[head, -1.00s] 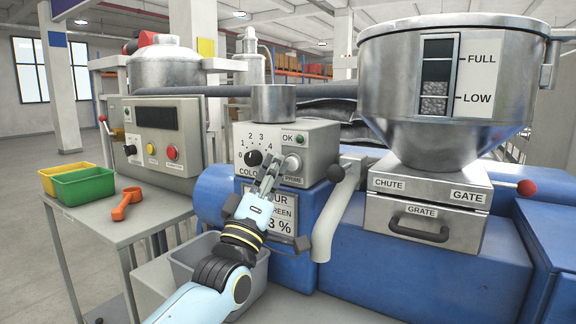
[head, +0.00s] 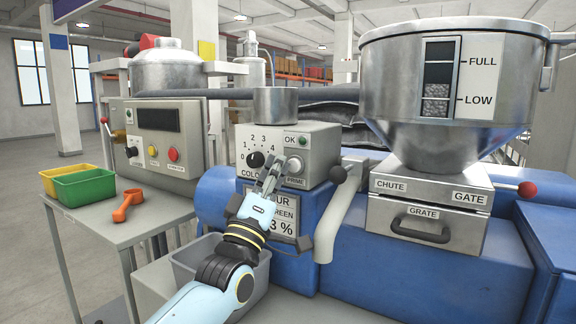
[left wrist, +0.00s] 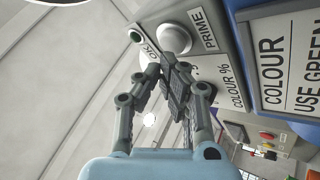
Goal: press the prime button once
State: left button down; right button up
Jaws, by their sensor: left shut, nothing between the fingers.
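The prime button (head: 296,165) is a round pale button on the right of the grey control box (head: 318,155), above the PRIME label. In the left wrist view, the button (left wrist: 174,39) is just beyond my fingertips. My left gripper (head: 272,164) is shut and empty, in front of the box between the dial and the button. In the left wrist view, its fingertips (left wrist: 167,66) meet close to the button; I cannot tell whether they touch it. My right gripper is not in view.
A black numbered dial (head: 255,160) is left of the button, and a green OK lamp (head: 303,140) above it. A hopper (head: 450,90) is farther right. A grey bin (head: 190,262) is below my arm.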

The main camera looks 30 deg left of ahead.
pick_arm(q)
jog(key=shift+d+r, duration=0.15)
jog(key=shift+f, duration=0.25)
jog(key=shift+s, duration=0.1)
jog(key=s+p, duration=0.1)
jog(key=s, duration=0.1)
jog(key=s+p, duration=0.1)
jog(key=s, duration=0.1)
jog(key=shift+s+d, duration=0.2)
jog(key=shift+s, duration=0.1)
jog(key=shift+a, duration=0.1)
dwell(0.5)
